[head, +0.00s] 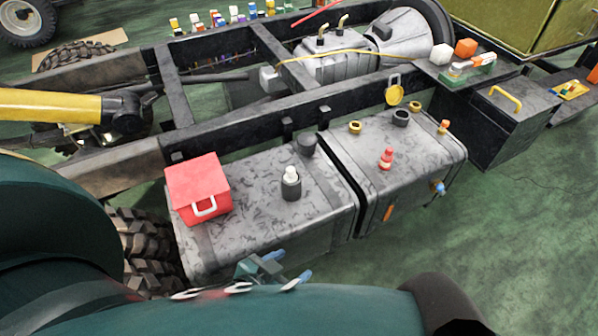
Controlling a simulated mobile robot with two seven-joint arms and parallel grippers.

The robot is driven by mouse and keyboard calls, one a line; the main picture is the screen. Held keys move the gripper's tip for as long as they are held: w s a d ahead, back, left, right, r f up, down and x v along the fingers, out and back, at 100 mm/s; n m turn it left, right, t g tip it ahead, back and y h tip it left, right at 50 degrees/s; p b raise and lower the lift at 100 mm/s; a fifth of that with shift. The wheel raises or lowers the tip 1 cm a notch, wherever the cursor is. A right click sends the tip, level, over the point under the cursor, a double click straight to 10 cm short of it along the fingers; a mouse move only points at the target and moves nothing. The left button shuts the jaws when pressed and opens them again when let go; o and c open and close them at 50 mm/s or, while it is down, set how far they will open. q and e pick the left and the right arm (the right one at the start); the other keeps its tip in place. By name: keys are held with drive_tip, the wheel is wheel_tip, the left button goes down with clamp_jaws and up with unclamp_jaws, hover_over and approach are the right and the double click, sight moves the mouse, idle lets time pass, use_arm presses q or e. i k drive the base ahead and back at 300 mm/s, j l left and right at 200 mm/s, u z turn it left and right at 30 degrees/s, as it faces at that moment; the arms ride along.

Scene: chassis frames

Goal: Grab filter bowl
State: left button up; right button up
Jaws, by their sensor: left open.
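A small dark cylinder with a pale rounded top (291,184), which looks like the filter bowl, stands upright on the left grey tank (258,195). I cannot be sure that it is the bowl. My left gripper (286,268) is low in the head view, in front of the tank's lower front edge. It is open, with blue fingertips apart and nothing seen between them. It is nearer to me than the cylinder and apart from it in the picture. My teal arm hides part of the gripper and the floor below. My right gripper is not in view.
A red box (198,187) with a white handle sits left of the cylinder, and a dark cap (308,145) is behind it. A chassis rail (262,122) runs behind. Green floor is free at right.

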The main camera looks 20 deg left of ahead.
sight(290, 192)
drive_tip(key=i+l+u, duration=0.1)
drive_tip(key=u, duration=0.6)
drive_tip(key=i+l+u, duration=0.1)
drive_tip(key=l+u, duration=0.2)
drive_tip(key=l, duration=0.2)
drive_tip(key=i+l+u, duration=0.1)
drive_tip(key=l+u, duration=0.2)
drive_tip(key=l, duration=0.25)
